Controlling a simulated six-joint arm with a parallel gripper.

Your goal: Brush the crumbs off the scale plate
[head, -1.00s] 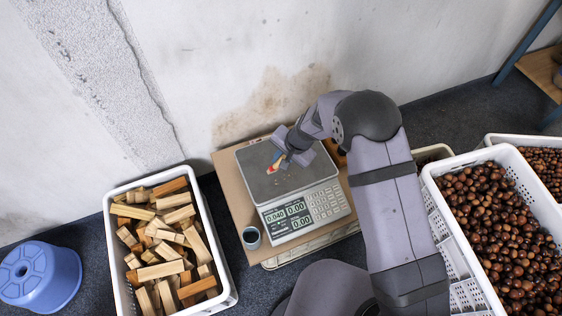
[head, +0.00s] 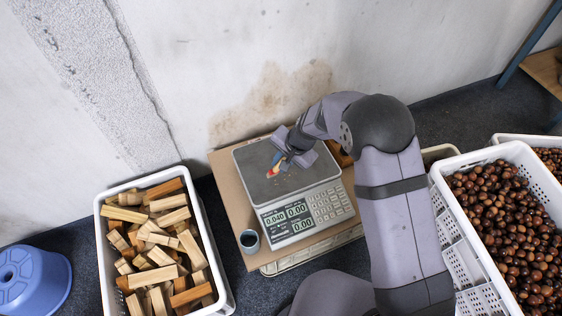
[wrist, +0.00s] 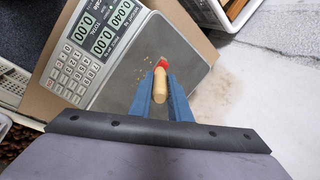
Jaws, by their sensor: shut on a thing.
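The scale (head: 300,213) has a dark grey plate (head: 255,185), and its display shows 0.040. My gripper (head: 277,163) is over the plate, pointing down. In the wrist view its blue fingers (wrist: 160,95) are shut on a small brush (wrist: 160,84) with a light wooden handle and a red part at its far end. In the head view only a small red and pale bit of the brush shows below the fingers. Several small tan crumbs (wrist: 146,62) lie on the plate near the red end. I cannot tell whether the brush touches the plate.
The scale stands on a cardboard sheet (head: 232,205) by the wall. A dark cup (head: 249,240) stands left of it. A white crate of wood blocks (head: 103,255) is at left, with a blue stool (head: 35,278) beyond. A white crate of chestnuts (head: 448,207) is at right.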

